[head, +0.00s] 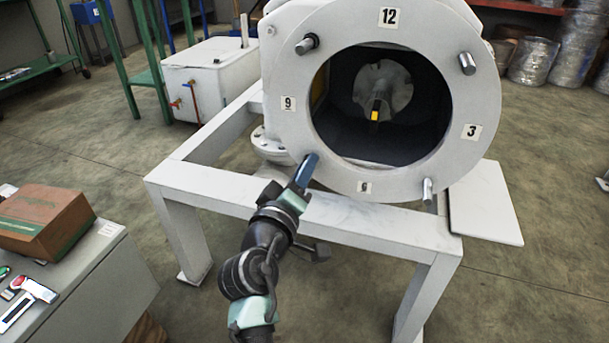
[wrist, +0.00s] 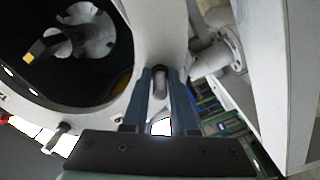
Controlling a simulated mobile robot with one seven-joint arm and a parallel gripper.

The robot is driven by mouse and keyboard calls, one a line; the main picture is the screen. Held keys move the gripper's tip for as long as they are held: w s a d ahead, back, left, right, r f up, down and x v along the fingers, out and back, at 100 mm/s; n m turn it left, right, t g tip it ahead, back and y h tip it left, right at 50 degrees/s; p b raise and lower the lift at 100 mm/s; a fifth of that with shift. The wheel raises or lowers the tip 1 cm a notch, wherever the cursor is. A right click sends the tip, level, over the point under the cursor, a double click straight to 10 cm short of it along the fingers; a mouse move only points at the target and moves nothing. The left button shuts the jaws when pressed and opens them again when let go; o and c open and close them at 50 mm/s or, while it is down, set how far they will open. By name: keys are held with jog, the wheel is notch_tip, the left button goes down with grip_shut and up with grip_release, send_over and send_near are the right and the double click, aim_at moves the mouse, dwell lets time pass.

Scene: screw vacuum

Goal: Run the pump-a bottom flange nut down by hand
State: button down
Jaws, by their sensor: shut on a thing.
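The pump's round white flange (head: 270,100) faces me, with number labels around its ring and a dark open bore. Threaded studs stick out at upper left (head: 307,44), upper right (head: 466,63) and lower right (head: 427,190). My gripper (head: 310,160) is at the flange's lower left, between the 9 and 6 labels. In the wrist view its blue fingers (wrist: 160,90) are on either side of a dark round stud end or nut (wrist: 160,76). They are shut on it. I cannot tell nut from stud there, or how far down the nut sits.
A white frame (head: 350,222) carries the pump, with a flat plate (head: 485,205) at right. A pipe flange (head: 270,146) is close left of my gripper. A grey bench (head: 110,270) with a cardboard box (head: 45,222) stands at lower left. Open floor lies right.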

jog(key=shift+a+f+m+b, duration=0.1)
jog(key=shift+f+m+b, duration=0.15)
jog(key=shift+m, duration=0.35)
jog(key=shift+r, duration=0.1)
jog(key=c, duration=0.7)
grip_release()
jog(key=shift+r, duration=0.1)
jog(key=p+v, duration=0.4)
jog(key=v, duration=0.9)
